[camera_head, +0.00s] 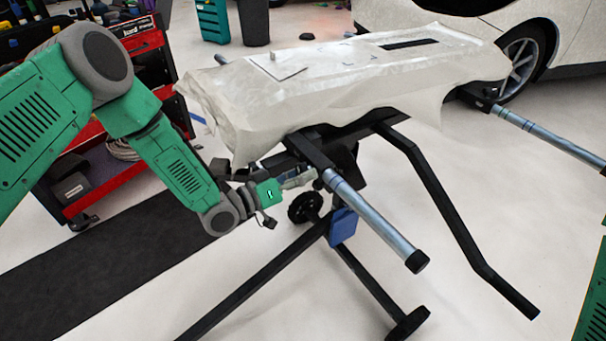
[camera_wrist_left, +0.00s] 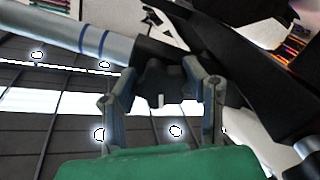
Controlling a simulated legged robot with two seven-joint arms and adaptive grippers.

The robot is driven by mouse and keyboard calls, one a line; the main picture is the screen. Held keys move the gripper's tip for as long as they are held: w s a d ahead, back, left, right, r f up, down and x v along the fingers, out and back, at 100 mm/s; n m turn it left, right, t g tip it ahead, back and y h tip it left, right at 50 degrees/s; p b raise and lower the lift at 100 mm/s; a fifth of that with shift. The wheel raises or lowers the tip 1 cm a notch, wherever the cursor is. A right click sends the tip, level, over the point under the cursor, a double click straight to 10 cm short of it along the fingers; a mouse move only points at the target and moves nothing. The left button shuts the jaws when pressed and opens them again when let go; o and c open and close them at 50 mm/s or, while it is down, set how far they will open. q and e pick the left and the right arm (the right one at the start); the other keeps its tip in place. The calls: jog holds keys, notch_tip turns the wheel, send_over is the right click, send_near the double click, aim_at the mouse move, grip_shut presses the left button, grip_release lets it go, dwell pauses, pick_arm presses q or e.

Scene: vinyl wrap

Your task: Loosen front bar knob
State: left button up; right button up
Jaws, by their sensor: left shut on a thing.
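The front bar (camera_head: 368,218) is a silver tube with blue bands and a black end cap. It sticks out of a black clamp on the stand, and also shows at the upper left in the left wrist view (camera_wrist_left: 75,34). The black lobed knob (camera_wrist_left: 160,86) sits below the bar's black holder in that view. My left gripper (camera_head: 303,177) reaches in under the near end of the stand in the head view. Its two fingers are shut on the knob from both sides. The knob is hidden in the head view. My right gripper is out of view.
The stand carries a panel draped in pale wrap (camera_head: 340,85). A black stand leg (camera_head: 450,205), a wheel (camera_head: 305,207) and a blue piece (camera_head: 343,226) lie close below. A second bar (camera_head: 555,133) sticks out at right. A red tool cart (camera_head: 120,160) stands behind my left arm.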

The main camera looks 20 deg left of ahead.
pick_arm(q)
jog(key=n, duration=0.3)
jog(key=shift+a+n, duration=0.1)
jog(key=shift+n, duration=0.3)
jog(key=n+b, duration=0.1)
jog(key=n, duration=0.2)
jog(key=shift+n, duration=0.3)
jog(key=n+b, duration=0.1)
jog(key=n, duration=0.2)
jog(key=shift+r+n, duration=0.1)
jog(key=shift+n, duration=0.3)
jog(key=n+b, duration=0.1)
jog(key=n, duration=0.2)
jog(key=shift+n, duration=0.3)
jog(key=n+b, duration=0.1)
jog(key=n, duration=0.2)
jog(key=shift+n, duration=0.3)
jog(key=n+b, duration=0.2)
jog(key=n, duration=0.1)
jog(key=shift+a+n, duration=0.1)
jog(key=shift+n, duration=0.2)
jog(key=n+b, duration=0.2)
jog(key=n, duration=0.2)
jog(key=shift+n+b, duration=0.85)
jog(key=shift+n, duration=0.45)
